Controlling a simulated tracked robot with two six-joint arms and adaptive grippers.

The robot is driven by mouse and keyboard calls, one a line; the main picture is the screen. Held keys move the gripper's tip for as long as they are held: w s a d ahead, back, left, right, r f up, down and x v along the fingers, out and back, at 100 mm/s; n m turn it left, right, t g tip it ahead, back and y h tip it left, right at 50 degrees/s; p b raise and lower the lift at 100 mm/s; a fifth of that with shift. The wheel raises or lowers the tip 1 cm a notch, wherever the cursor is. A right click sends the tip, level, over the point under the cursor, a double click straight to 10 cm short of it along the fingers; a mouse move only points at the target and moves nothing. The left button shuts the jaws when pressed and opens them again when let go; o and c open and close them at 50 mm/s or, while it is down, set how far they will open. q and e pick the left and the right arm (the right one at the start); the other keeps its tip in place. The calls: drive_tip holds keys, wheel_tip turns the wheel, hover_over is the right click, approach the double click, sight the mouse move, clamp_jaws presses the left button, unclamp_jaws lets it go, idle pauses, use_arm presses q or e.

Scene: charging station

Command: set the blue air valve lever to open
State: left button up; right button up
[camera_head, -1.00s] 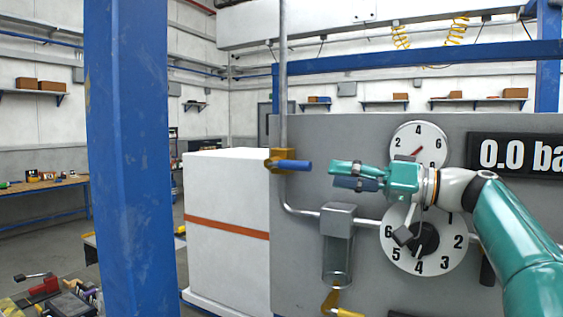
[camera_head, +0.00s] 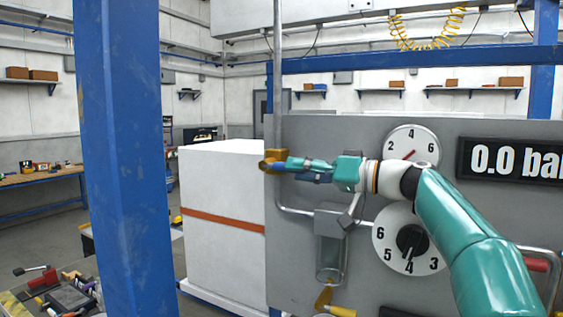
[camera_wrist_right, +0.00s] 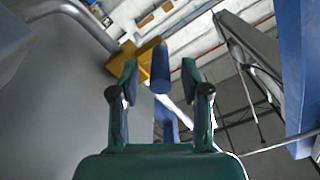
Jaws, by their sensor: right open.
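The blue air valve lever sticks out from a brass valve body (camera_head: 272,161) on the pipe at the panel's left edge. In the head view my right gripper (camera_head: 292,165) covers most of the lever. In the right wrist view the blue lever (camera_wrist_right: 161,72) lies between the two open fingers of my right gripper (camera_wrist_right: 158,85), beside the yellow-brass valve body (camera_wrist_right: 143,60). The fingers stand on either side of it with gaps, and contact does not show. My left gripper is not in view.
The grey panel (camera_head: 290,255) carries a small gauge (camera_head: 412,150), a numbered dial (camera_head: 405,240), a display (camera_head: 510,160) reading 0.0 and a clear filter bowl (camera_head: 330,258). A blue post (camera_head: 125,160) and white cabinet (camera_head: 225,195) stand to the left.

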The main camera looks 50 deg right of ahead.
sight(282, 168)
drive_tip(key=shift+p+x, duration=0.6)
drive_tip(key=shift+x, duration=1.8)
clamp_jaws()
